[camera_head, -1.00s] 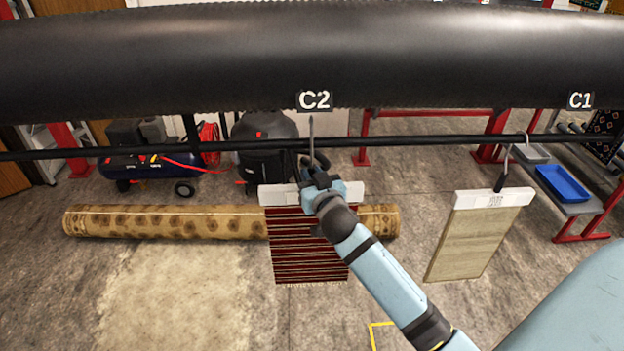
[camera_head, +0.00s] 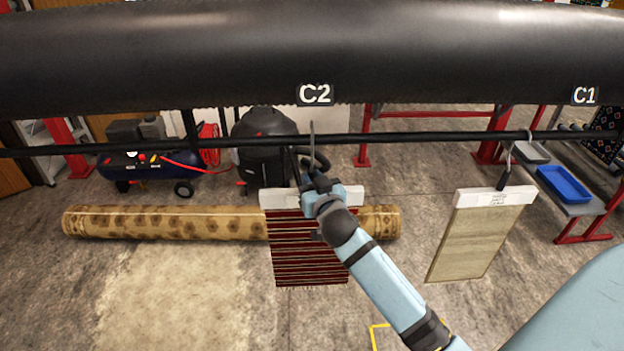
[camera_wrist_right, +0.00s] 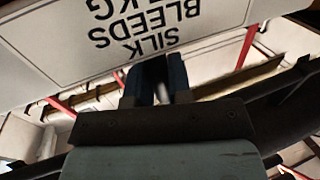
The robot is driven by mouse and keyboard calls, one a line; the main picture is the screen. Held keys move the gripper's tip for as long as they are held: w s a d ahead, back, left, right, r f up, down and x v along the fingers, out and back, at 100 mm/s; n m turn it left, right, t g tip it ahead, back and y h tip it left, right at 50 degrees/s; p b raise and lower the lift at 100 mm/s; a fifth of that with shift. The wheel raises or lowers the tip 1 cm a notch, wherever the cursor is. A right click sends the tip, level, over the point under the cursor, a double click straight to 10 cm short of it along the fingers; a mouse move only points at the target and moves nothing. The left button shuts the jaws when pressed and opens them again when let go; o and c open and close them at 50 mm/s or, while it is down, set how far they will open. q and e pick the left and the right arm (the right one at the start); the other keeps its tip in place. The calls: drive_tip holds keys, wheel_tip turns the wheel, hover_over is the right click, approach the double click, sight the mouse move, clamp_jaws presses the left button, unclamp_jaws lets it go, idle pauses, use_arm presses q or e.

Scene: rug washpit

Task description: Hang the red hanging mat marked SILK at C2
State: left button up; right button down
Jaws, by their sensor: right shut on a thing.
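The red hanging mat (camera_head: 308,255), with dark stripes, hangs upright below a white header bar (camera_head: 352,197) under the C2 sign (camera_head: 315,94). My right gripper (camera_head: 318,190) is shut on its hanger at the middle of the bar. The hanger's thin metal hook (camera_head: 312,135) rises past the black rail (camera_head: 420,139), its tip above the rail. I cannot tell whether it rests on the rail. In the right wrist view, the white label (camera_wrist_right: 130,35) reads SILK and BLEEDS upside down, beside my right fingers (camera_wrist_right: 158,80). My left gripper is out of view.
A beige mat (camera_head: 478,240) hangs from the rail below the C1 sign (camera_head: 585,95). A thick black roller (camera_head: 180,60) runs above the rail. A rolled patterned rug (camera_head: 160,222) lies on the floor behind. The rail left of C2 is clear.

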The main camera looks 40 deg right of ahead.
drive_tip(key=shift+f+b, duration=0.75)
drive_tip(key=shift+f, duration=0.35)
drive_tip(key=c, duration=1)
unclamp_jaws()
drive_tip(key=shift+o, duration=0.2)
drive_tip(key=b+v, duration=0.2)
drive_tip(key=v, duration=1.2)
drive_tip(key=s+a+f+n+g+y+p, duration=0.3)
drive_tip(key=s+a+f, duration=0.3)
drive_tip(key=f, duration=0.4)
drive_tip(key=s+a+f+n+g+y+p, duration=0.2)
drive_tip(key=s+a+f+g+y+p, duration=0.1)
drive_tip(key=s+a+f, duration=0.4)
wheel_tip(320, 180, down, 3)
drive_tip(key=shift+a+r+n+y+p, duration=0.2)
drive_tip(key=shift+n+y+p, duration=0.2)
drive_tip(key=shift+y, duration=0.4)
